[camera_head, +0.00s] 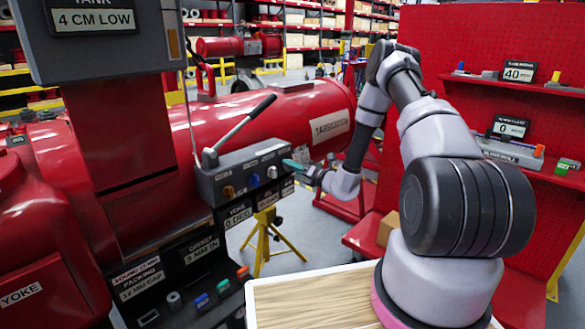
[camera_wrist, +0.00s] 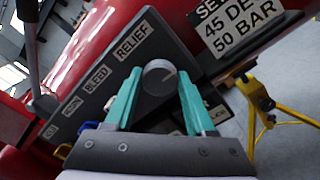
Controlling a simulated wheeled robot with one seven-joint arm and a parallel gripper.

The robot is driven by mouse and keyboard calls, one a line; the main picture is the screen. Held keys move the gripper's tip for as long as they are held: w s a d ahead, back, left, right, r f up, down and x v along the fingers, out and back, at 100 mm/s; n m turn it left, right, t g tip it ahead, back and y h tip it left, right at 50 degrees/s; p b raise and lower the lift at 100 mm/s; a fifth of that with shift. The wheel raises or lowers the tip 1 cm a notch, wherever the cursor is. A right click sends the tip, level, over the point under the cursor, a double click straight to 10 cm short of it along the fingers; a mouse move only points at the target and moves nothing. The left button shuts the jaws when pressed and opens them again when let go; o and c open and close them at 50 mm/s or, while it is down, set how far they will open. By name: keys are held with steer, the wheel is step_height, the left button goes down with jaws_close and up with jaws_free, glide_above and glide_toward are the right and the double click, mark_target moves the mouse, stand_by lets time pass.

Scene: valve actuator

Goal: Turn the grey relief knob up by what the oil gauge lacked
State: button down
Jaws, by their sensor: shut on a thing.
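The grey relief knob (camera_wrist: 158,78) is on the grey control panel (camera_wrist: 72,90), beside the label RELIEF (camera_wrist: 132,38). A pale line on its face points toward the upper right in the wrist view. My gripper (camera_wrist: 160,75), with teal fingers, is shut on this knob, one finger on each side. In the head view my gripper (camera_head: 294,165) is at the right end of the panel (camera_head: 210,185) and partly hides that end. Two black displays stand on the red shelves: one reads 40 (camera_head: 519,73), the other 0 (camera_head: 509,128). Their small print is unreadable.
A lever (camera_head: 245,125) rises from the panel top. A card (camera_wrist: 236,27) reads 45 DE and 50 BAR, partly cut. Signs read TANK 4 CM LOW (camera_head: 92,18) and YOKE 0 DEG (camera_head: 236,215). A yellow stand (camera_head: 264,240) is below. A wooden worktop (camera_head: 315,300) lies in front.

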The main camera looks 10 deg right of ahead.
steer(key=shift+f+m, duration=0.1)
steer(key=shift+m, duration=0.6)
steer(key=shift+c, duration=1.2)
jaws_free()
steer(key=v, duration=1.1)
